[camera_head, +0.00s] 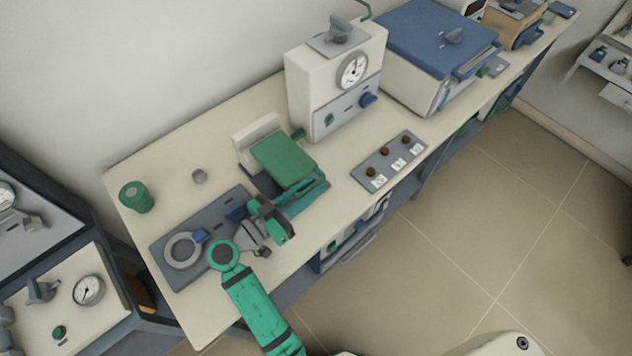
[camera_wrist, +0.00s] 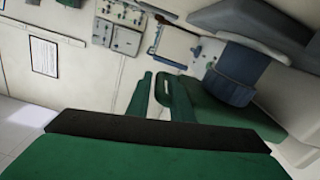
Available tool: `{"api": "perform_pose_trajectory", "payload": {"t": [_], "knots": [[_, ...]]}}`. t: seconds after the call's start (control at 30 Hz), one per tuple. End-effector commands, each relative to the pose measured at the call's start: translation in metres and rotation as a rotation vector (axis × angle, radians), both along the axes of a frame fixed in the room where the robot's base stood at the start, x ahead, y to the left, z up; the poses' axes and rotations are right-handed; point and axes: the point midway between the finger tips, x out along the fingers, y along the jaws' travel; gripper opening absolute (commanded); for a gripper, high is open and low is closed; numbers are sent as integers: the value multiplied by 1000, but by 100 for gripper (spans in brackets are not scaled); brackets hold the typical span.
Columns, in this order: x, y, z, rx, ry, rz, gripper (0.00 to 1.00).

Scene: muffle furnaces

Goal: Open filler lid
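The filler lid is not clearly marked in either view. A grey lid-like part with a knob (camera_head: 338,35) sits shut on top of the white gauge box (camera_head: 305,85) at the back of the bench in the head view. My gripper (camera_head: 268,220) is low over the near side of the bench, well apart from that box, beside the green-topped device (camera_head: 285,160). In the wrist view, my gripper's green fingers (camera_wrist: 157,95) stand with a narrow gap between them and nothing visible in it.
A grey plate with a ring (camera_head: 182,250) lies near my gripper. A button panel (camera_head: 388,162) and blue-lidded bath (camera_head: 430,40) are to the right. Open floor (camera_head: 470,240) lies in front.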

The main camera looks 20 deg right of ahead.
Motion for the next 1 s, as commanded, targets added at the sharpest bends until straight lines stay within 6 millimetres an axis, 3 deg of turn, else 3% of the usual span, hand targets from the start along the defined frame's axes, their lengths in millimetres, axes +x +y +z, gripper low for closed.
{"api": "perform_pose_trajectory", "payload": {"t": [0.2, 0.57, 0.67, 1.0], "knots": [[8, -19, 0, 1, 0, 3, 20], [9, -23, 0, 0, 0, 3, 20], [9, -23, 0, 0, 0, 3, 0], [9, -26, 3, -5, 12, -3, 0]]}}
